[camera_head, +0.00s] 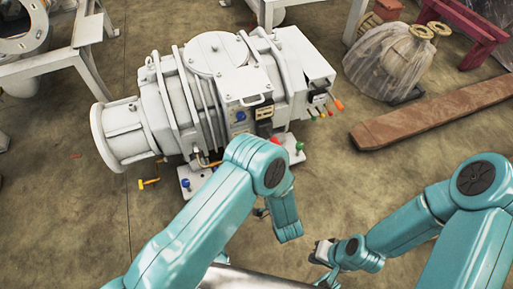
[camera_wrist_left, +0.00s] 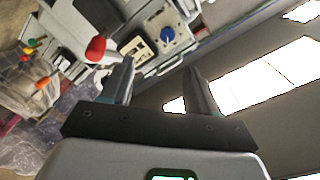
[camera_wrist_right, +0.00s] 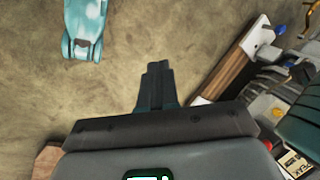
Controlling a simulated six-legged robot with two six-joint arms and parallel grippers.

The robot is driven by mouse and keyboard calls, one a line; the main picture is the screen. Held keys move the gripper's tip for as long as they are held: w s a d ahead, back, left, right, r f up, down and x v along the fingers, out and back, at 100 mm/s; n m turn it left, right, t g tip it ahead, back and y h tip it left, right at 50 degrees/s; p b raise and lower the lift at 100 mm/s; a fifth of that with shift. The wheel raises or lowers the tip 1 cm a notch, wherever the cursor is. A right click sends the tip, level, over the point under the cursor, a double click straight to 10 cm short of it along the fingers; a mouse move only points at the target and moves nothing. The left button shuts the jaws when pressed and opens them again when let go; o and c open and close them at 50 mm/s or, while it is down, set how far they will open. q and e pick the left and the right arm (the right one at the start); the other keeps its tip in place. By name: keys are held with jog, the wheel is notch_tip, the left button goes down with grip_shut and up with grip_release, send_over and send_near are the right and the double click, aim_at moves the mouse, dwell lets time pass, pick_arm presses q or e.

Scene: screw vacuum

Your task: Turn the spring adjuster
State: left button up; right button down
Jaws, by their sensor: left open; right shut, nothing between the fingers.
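The white screw vacuum machine (camera_head: 180,105) stands on the floor at the upper middle of the head view. Its front panel carries a blue knob (camera_head: 240,115); a blue knob (camera_wrist_left: 167,34) on a pale plate shows beyond the fingertips in the left wrist view. I cannot tell which part is the spring adjuster. My left gripper (camera_wrist_left: 160,64) is open and empty, apart from the knob; my arm mostly hides it in the head view. My right gripper (camera_wrist_right: 157,66) is shut and empty over bare floor; it also shows low in the head view (camera_head: 322,250).
Red, yellow and green levers (camera_head: 325,110) stick out at the machine's right. A red cone-shaped part (camera_wrist_left: 96,48) is close to my left fingers. A yellow handle (camera_head: 148,184) is low at left. A brown beam (camera_head: 440,113) lies at right; floor before it is clear.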

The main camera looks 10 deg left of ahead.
pick_arm(q)
jog(key=shift+s+d, duration=0.2)
jog(key=shift+s, duration=0.05)
jog(key=n+b, duration=0.6)
jog(key=b, duration=0.5)
send_near(242, 117)
jog(key=shift+y, duration=0.4)
jog(key=x, duration=0.5)
jog(key=f+x, duration=0.1)
jog(key=x, duration=0.2)
jog(key=shift+w, duration=0.3)
jog(key=shift+w+a+r, duration=0.15)
jog(key=shift+w+a, duration=0.1)
jog(key=shift+w, duration=0.2)
pick_arm(e)
jog(key=w+d+f+t, duration=0.1)
jog(key=w+f, duration=0.4)
jog(key=f, duration=0.5)
jog(key=shift+d+f+t+h, duration=0.2)
jog(key=shift+d+t+h, duration=0.1)
jog(key=shift+d+t, duration=0.1)
